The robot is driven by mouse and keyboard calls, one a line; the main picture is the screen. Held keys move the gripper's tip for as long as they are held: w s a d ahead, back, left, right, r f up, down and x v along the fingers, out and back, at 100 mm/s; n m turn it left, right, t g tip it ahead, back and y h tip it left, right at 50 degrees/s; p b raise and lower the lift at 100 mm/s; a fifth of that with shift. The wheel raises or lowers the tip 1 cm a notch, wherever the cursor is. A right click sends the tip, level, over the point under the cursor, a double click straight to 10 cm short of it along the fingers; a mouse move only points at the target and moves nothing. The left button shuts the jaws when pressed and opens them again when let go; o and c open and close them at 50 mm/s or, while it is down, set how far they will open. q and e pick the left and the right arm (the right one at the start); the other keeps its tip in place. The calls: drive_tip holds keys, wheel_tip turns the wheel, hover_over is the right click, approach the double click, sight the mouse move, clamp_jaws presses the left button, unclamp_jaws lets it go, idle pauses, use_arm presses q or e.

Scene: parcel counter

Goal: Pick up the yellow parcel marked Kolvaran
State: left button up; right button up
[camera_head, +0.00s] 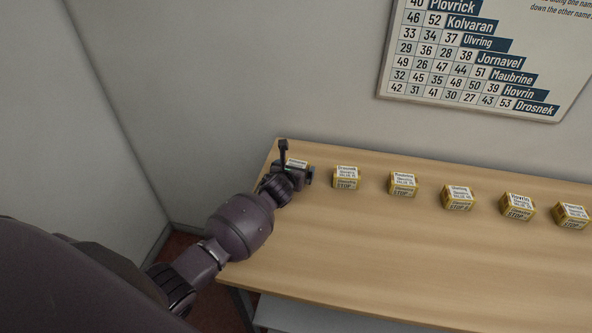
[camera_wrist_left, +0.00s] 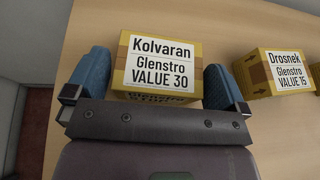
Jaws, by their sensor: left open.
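The yellow parcel marked Kolvaran (camera_wrist_left: 160,58) lies between the two blue fingertips of my left gripper (camera_wrist_left: 158,85) in the left wrist view. Its white label reads "Kolvaran Glenstro VALUE 30". The jaws are open, with one finger beside each side of the parcel; I cannot tell whether either touches it. Its lower front is partly hidden by the gripper. In the head view, my left gripper (camera_head: 297,167) is at the far left of the row, and the parcel (camera_head: 297,162) shows only partly behind it. My right gripper is not in view.
A parcel marked Drosnek (camera_wrist_left: 282,72) stands just right of it, with a gap between. Several more yellow parcels, such as this one (camera_head: 403,184), continue the row rightward on the wooden counter (camera_head: 400,255). A number chart (camera_head: 480,55) hangs on the wall. The counter's front is clear.

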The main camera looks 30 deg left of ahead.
use_arm(q)
drive_tip(key=c, duration=0.8)
drive_tip(key=shift+r, duration=0.1)
